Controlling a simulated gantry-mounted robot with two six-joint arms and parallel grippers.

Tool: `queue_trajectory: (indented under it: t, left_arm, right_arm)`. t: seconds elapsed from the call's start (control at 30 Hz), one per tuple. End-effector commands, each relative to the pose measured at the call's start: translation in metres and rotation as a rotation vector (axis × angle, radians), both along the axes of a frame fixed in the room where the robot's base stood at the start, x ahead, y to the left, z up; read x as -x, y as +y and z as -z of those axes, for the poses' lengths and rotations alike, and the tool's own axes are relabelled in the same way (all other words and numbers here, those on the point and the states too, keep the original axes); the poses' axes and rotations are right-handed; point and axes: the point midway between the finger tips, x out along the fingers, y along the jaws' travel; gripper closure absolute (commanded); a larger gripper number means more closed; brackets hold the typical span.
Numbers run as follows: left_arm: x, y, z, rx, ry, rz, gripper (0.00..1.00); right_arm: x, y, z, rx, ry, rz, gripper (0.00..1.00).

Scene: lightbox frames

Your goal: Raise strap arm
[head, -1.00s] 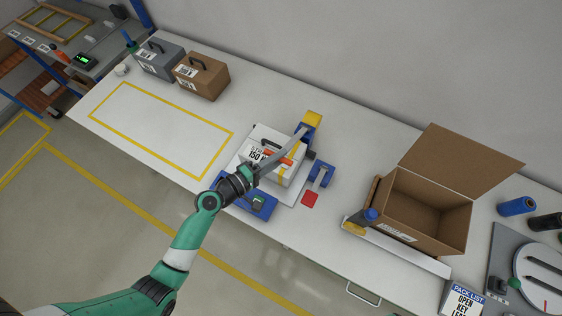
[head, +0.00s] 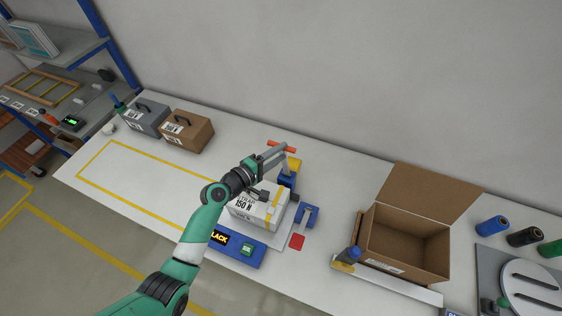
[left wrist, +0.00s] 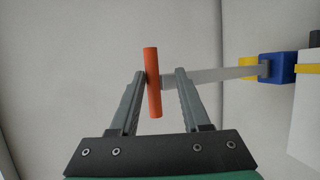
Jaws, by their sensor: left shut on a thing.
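The strap arm (head: 284,164) is a grey lever with an orange cross handle (head: 289,149). It stands steeply up from a blue post (head: 286,181) with a yellow top, behind the white strapped box (head: 246,208). My left gripper (head: 279,152) is at the lever's handle end. In the left wrist view the orange handle (left wrist: 153,85) lies against the left finger of my gripper (left wrist: 165,75), and the grey lever (left wrist: 220,75) runs off to the right toward the post. The strapper's blue base (head: 262,258) has a lit display reading "LACK", partly hidden by my arm. My right gripper is out of view.
A blue bracket (head: 309,214) and red pad (head: 297,242) sit right of the box. An open cardboard carton (head: 403,250) stands further right. Grey (head: 147,120) and brown (head: 186,131) cases stand at the back left. The yellow-outlined table area (head: 140,180) is clear.

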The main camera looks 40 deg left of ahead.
Motion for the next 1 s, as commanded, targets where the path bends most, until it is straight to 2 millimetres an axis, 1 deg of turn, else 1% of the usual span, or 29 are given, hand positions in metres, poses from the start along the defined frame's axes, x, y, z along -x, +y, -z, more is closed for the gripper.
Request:
queue_trajectory:
  t: [0.03,0.43,0.47,1.0]
  left_arm:
    - [0.0009,0.001,0.0066,-0.004,0.014,0.0,1.0]
    - [0.0011,0.0016,0.0082,-0.005,0.018,0.0,1.0]
    - [0.0011,0.0016,0.0084,-0.005,0.018,0.0,0.48]
    - [0.0027,0.0019,0.0041,-0.001,0.011,0.0,0.48]
  right_arm:
    - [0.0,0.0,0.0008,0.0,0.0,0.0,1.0]
    - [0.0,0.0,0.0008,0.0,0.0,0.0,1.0]
    - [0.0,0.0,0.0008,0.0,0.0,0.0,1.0]
    - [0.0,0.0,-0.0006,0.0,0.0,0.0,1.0]
